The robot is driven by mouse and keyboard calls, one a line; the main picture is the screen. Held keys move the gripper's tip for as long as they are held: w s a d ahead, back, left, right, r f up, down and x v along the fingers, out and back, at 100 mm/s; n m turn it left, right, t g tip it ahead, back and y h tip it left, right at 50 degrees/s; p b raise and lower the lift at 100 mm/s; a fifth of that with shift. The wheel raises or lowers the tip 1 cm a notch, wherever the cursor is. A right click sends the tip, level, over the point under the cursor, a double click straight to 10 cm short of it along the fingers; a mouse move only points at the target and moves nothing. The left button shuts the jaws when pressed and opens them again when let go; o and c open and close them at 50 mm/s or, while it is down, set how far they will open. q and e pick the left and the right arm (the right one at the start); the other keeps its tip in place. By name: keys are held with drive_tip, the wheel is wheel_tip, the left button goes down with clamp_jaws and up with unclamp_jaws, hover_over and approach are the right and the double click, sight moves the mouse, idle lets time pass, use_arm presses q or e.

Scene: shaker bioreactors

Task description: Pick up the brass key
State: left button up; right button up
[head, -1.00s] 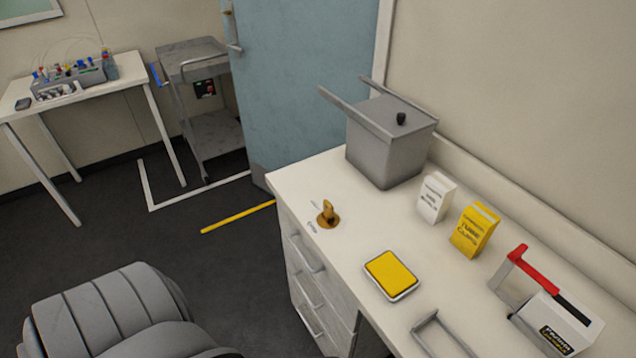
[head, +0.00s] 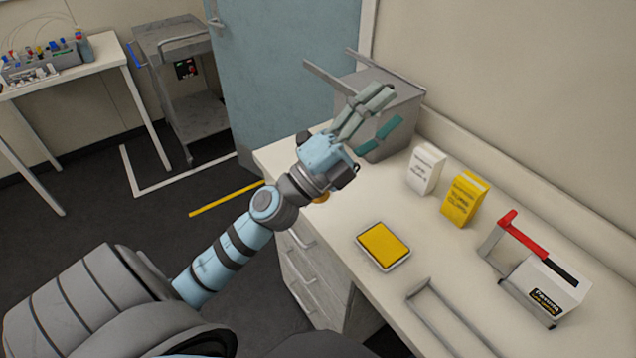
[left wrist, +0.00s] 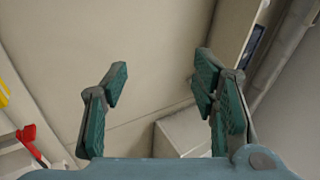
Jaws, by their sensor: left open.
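The brass key (head: 321,198) is on the white counter near its left end. Only a small brass edge of it shows below my left wrist in the head view; the rest is hidden behind the wrist. My left gripper (head: 388,108) is open and empty, beyond the key in the picture and in front of the grey lidded box. In the left wrist view my gripper (left wrist: 160,80) has its fingers spread with nothing between them, and the key does not show. My right gripper is not in view.
The grey box (head: 400,100) stands at the counter's back. A white carton (head: 426,170), a yellow carton (head: 464,200), a yellow-topped tray (head: 384,245) and a red-handled device (head: 545,290) stand to the right. A blue door (head: 280,70) is behind.

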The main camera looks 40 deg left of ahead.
use_arm(q)
drive_tip(key=d+m+g+h, duration=0.6)
drive_tip(key=m+g+h, duration=0.2)
drive_tip(key=m, duration=0.5)
wheel_tip(320, 180, down, 6)
drive_tip(key=m+g+y, duration=0.3)
drive_tip(key=m+g, duration=0.2)
drive_tip(key=s+a+f+n+g+y, duration=0.15)
drive_tip(key=a+f+y, duration=0.25)
drive_tip(key=a+y, duration=0.5)
drive_tip(key=a+f+g+y, duration=0.3)
drive_tip(key=a+y, duration=0.1)
drive_tip(key=a, duration=0.9)
drive_tip(key=shift+g, duration=0.25)
drive_tip(key=b+x, duration=0.2)
drive_tip(key=x, duration=0.2)
drive_tip(key=b+x, duration=0.2)
drive_tip(key=x, duration=0.2)
drive_tip(key=b+x, duration=0.2)
drive_tip(key=x, duration=0.3)
drive_tip(key=shift+a, duration=0.4)
drive_tip(key=shift+w+d+f, duration=0.1)
drive_tip(key=shift+w+f, duration=0.2)
drive_tip(key=shift+f, duration=0.15)
drive_tip(key=c, duration=1.2)
